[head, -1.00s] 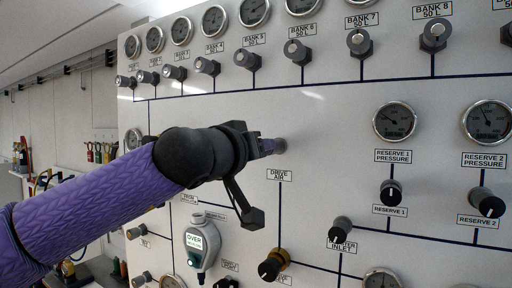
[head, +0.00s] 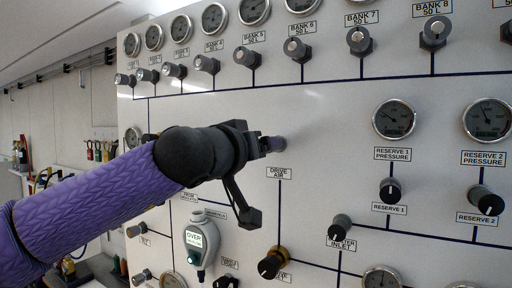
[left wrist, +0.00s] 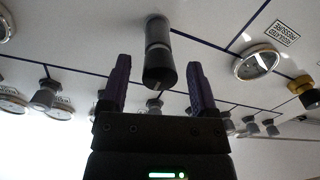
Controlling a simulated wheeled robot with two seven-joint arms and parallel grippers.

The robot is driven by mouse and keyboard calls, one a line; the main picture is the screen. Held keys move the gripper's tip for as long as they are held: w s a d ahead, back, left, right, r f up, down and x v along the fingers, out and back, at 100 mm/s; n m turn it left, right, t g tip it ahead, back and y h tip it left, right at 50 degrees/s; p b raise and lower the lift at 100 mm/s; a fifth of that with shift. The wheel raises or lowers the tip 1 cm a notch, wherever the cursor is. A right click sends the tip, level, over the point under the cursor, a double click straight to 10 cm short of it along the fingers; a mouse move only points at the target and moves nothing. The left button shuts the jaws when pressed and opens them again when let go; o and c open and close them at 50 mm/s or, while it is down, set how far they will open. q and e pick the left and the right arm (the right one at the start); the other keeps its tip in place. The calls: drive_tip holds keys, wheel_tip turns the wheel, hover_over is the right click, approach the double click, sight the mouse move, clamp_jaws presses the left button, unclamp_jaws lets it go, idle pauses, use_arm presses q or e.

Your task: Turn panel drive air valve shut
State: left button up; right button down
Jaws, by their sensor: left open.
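The drive air valve is a dark knob with a silver collar (left wrist: 158,62), standing out from the panel between my left fingertips in the left wrist view. In the head view only its grey end (head: 279,144) shows beyond my fingers, just above the DRIVE AIR label (head: 279,173). My left gripper (head: 268,145) is open there. In the left wrist view its two purple fingers (left wrist: 159,84) lie on either side of the knob, with visible gaps. The knob's pointer mark is too dark to read well. My right gripper is out of view.
The white panel (head: 330,115) carries several gauges and knobs close by. A brass-collared knob (head: 271,262) is below the label, and the RESERVE 1 knob (head: 390,190) is to the right. A pale handheld-looking device (head: 198,238) is mounted below my wrist.

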use_arm(q)
drive_tip(key=b+v, duration=0.5)
drive_tip(key=v, duration=0.5)
drive_tip(key=shift+d, duration=0.1)
